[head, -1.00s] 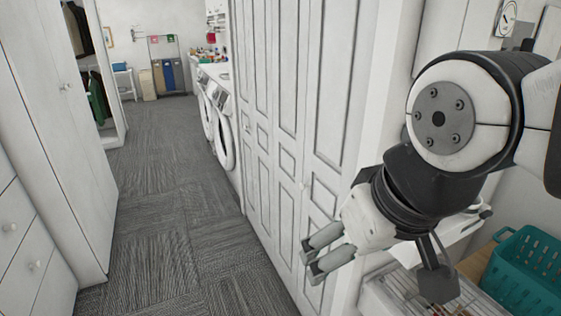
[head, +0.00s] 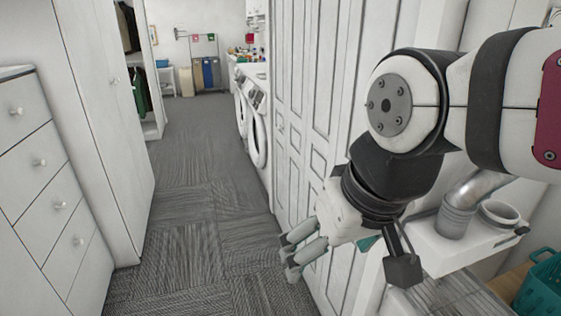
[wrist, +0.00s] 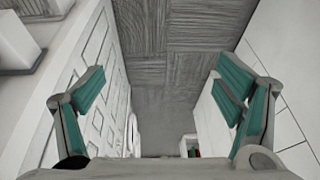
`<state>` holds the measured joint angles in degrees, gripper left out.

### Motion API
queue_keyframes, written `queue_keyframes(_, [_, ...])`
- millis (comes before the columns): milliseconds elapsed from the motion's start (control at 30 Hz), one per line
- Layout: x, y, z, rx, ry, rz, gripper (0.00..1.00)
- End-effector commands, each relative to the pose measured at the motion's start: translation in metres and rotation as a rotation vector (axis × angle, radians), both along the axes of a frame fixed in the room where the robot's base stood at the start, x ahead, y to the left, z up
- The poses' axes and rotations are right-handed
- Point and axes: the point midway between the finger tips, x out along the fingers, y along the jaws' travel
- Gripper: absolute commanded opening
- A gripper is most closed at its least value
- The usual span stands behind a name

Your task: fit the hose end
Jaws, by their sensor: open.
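A silver ribbed hose (head: 466,204) stands on a white box-like unit (head: 440,247) at the right of the head view, under my arm. Its upper part bends to the right. Beside it on the same unit is a round pale collar (head: 499,214) with an open top; a small dark part sits at its right. I cannot tell whether the hose is joined to anything. My gripper (head: 290,256) is open and empty, held out over the corridor in front of the white panelled doors, well left of the hose. In the wrist view its teal-padded fingers (wrist: 160,92) are wide apart with nothing between them.
A teal basket (head: 543,289) stands on a wooden surface at the lower right, beside a wire rack (head: 455,295). White drawers (head: 45,165) line the left. Washing machines (head: 253,115) stand farther back. The grey carpeted corridor (head: 200,200) is clear.

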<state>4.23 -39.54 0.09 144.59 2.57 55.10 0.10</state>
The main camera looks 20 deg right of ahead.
Motion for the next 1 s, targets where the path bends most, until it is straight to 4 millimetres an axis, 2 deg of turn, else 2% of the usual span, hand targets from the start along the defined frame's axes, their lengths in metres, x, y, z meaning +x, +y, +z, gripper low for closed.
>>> queue_keyframes(367, [0.009, -0.010, -0.021, 0.179, 0.162, -0.246, 0.85])
queue_keyframes(567, [0.022, -0.022, -0.038, 0.389, 0.288, -0.495, 0.85])
queue_keyframes(767, [0.045, -0.050, -0.053, 0.706, 0.393, -0.815, 0.85])
queue_keyframes(867, [0.057, -0.072, -0.059, 0.877, 0.417, -0.968, 0.85])
queue_keyframes(1000, [0.072, -0.113, -0.067, 1.136, 0.419, -1.175, 0.85])
